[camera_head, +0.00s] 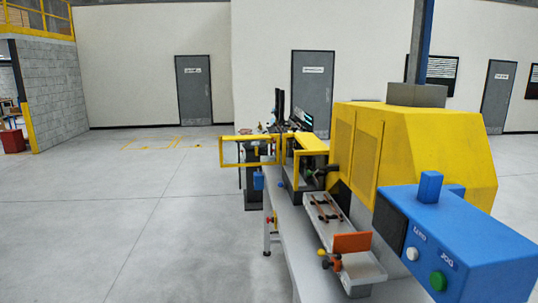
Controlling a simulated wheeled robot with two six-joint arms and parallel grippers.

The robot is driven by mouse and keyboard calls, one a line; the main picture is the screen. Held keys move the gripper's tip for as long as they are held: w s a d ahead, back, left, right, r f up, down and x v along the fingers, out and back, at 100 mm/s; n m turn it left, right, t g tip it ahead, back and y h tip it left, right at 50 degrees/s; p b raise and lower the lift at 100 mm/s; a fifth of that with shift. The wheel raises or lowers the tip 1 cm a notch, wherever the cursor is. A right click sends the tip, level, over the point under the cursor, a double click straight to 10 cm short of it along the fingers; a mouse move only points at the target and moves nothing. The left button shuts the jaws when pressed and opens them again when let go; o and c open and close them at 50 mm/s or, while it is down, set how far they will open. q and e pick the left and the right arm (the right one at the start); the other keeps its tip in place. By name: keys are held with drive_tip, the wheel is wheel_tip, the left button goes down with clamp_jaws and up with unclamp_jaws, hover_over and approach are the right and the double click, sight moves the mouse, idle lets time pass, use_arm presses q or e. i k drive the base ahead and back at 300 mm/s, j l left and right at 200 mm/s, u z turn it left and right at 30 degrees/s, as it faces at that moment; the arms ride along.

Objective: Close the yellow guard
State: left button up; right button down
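The yellow guard (221,152) is an open rectangular frame at the far end of the machine bench. It sticks out to the left of the machine, past the bench's left edge, so it stands swung open. A yellow top plate (308,143) sits over the machine head (290,172) just right of it. Where the guard joins the machine is too small to tell. Neither of my grippers shows in the head view.
A long grey bench (300,253) runs toward me, carrying a tray with copper-coloured tubes (325,211) and an orange block (352,243). A large yellow housing (415,150) and a blue button box (455,240) fill the right. The floor left of the bench is clear.

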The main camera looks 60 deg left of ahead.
sight(260, 136)
drive_tip(key=k, duration=1.05)
drive_tip(key=k+u, duration=0.1)
drive_tip(key=u, duration=2.55)
drive_tip(key=i+l, duration=0.1)
drive_tip(key=i, duration=0.25)
drive_tip(key=i+l+u, duration=0.15)
drive_tip(key=i, duration=0.15)
drive_tip(key=i+z, duration=0.3)
drive_tip(key=i, duration=3.4)
drive_tip(key=i+j+u, duration=0.1)
drive_tip(key=i+u, duration=0.2)
drive_tip(key=i, duration=0.65)
drive_tip(key=i+l+u, duration=0.15)
drive_tip(key=i+u, duration=0.15)
drive_tip(key=i, duration=1.8)
